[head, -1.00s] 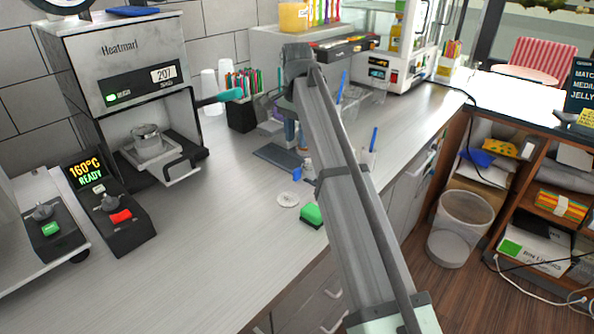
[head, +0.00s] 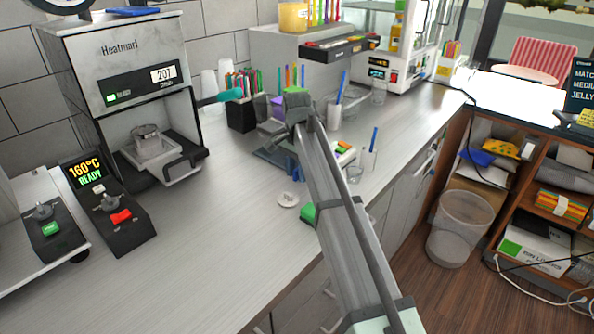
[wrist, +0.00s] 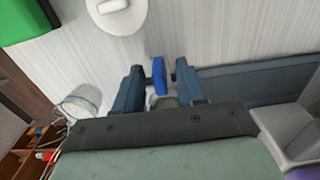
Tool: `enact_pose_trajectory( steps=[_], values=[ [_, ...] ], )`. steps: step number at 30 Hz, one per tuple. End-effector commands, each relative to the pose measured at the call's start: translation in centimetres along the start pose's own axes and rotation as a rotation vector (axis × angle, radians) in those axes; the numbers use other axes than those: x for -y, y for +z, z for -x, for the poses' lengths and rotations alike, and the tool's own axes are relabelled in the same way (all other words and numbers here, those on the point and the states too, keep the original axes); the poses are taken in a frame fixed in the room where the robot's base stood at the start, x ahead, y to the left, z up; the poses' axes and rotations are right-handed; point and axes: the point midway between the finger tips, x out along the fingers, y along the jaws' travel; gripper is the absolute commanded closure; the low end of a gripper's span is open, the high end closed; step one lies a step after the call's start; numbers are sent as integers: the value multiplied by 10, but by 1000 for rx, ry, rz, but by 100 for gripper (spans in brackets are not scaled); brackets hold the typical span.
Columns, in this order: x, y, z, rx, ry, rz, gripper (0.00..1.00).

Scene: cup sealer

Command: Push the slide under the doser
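My gripper (head: 293,170) is low over the counter, fingers pointing down. In the wrist view its two blue-grey fingers (wrist: 160,88) are apart. A small blue object (wrist: 158,70) shows between them, apparently not clamped, with a grey rounded thing partly hidden below it. A flat blue-grey plate (wrist: 250,84) lies beside the right finger and also shows in the head view (head: 268,155). A grey block (wrist: 285,128) with a purple part stands by it. I cannot tell for certain which parts are the slide and the doser; my arm hides much of this area.
The Heatmari sealer (head: 125,62) stands at left, its handled tray (head: 182,170) holding a metal cup. A white disc (head: 288,200) and green block (head: 308,213) lie near the front edge. A pen holder (head: 243,115) stands behind.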

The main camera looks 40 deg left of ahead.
Motion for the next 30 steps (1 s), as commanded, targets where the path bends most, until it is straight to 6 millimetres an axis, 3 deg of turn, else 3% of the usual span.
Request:
enact_pose_trajectory(
  steps=[5,17,30],
  values=[
    [0,0,0,0,0,0,61],
    [0,0,0,0,0,0,99],
    [0,0,1,0,0,0,100]
  ],
)
